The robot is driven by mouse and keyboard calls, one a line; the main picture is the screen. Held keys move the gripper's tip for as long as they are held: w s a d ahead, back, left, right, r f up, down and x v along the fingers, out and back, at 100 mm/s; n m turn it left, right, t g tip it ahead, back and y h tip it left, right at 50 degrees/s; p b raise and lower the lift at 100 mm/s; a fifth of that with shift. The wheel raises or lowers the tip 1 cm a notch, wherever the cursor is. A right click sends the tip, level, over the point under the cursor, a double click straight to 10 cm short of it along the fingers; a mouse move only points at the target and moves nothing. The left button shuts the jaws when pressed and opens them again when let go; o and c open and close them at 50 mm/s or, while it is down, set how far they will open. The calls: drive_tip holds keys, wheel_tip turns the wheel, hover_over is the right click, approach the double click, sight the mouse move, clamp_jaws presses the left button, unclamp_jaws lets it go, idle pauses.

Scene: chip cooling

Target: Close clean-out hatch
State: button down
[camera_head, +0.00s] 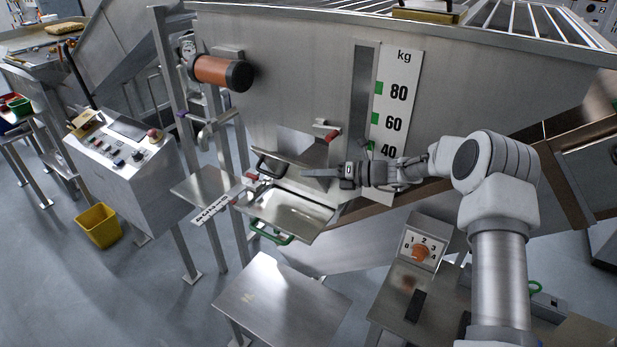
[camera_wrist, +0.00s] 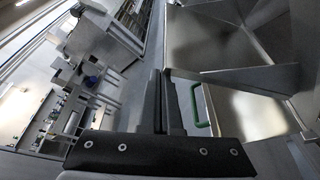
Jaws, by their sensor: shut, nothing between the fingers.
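The clean-out hatch appears to be the metal flap (camera_head: 300,152) with a black handle (camera_head: 270,167), at the opening low on the hopper's front wall. It stands tilted out from the wall, so the hatch looks open. A red-tipped latch (camera_head: 329,131) sits just above it on the right. My gripper (camera_head: 308,172) reaches in from the right with its fingers shut and empty, close to the flap's lower right side. I cannot tell whether it touches. In the wrist view the closed fingers (camera_wrist: 161,100) point past bent sheet metal (camera_wrist: 205,40).
A shallow metal tray (camera_head: 285,212) with a green handle (camera_head: 272,236) lies below the opening; the green handle also shows in the wrist view (camera_wrist: 199,106). A motor (camera_head: 215,71) juts out at upper left. A metal table (camera_head: 280,300) stands below, its top clear.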

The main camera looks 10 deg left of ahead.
drive_tip(key=shift+w+d+r, duration=0.25)
drive_tip(key=shift+w+r, duration=0.25)
drive_tip(key=shift+w, duration=0.2)
